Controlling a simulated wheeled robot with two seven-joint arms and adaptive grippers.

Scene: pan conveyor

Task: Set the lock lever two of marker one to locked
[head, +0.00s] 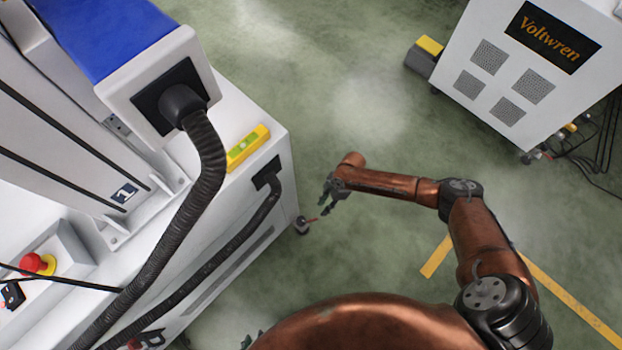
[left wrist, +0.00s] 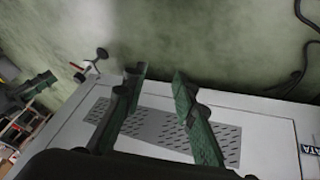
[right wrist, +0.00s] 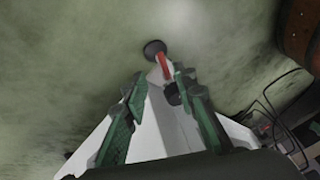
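Marker one (head: 125,193) is the white machine at the left, with a "1" label on its column. A caster (head: 301,226) with a red lock lever (head: 313,219) sits at its lower right corner. My right gripper (head: 332,198) is just above and right of that lever. In the right wrist view the open gripper (right wrist: 155,78) has the red lever (right wrist: 163,66) by its right fingertip; contact cannot be told. My left gripper (head: 250,341) barely shows at the bottom edge; in the left wrist view it is open and empty (left wrist: 157,75) before a white vented panel (left wrist: 262,135).
A thick black hose (head: 207,180) hangs down the machine's front. Red parts (head: 135,344) show low at the left, partly cut off. A white Voltwren cabinet (head: 535,90) with cables stands at the upper right. Green floor between is clear.

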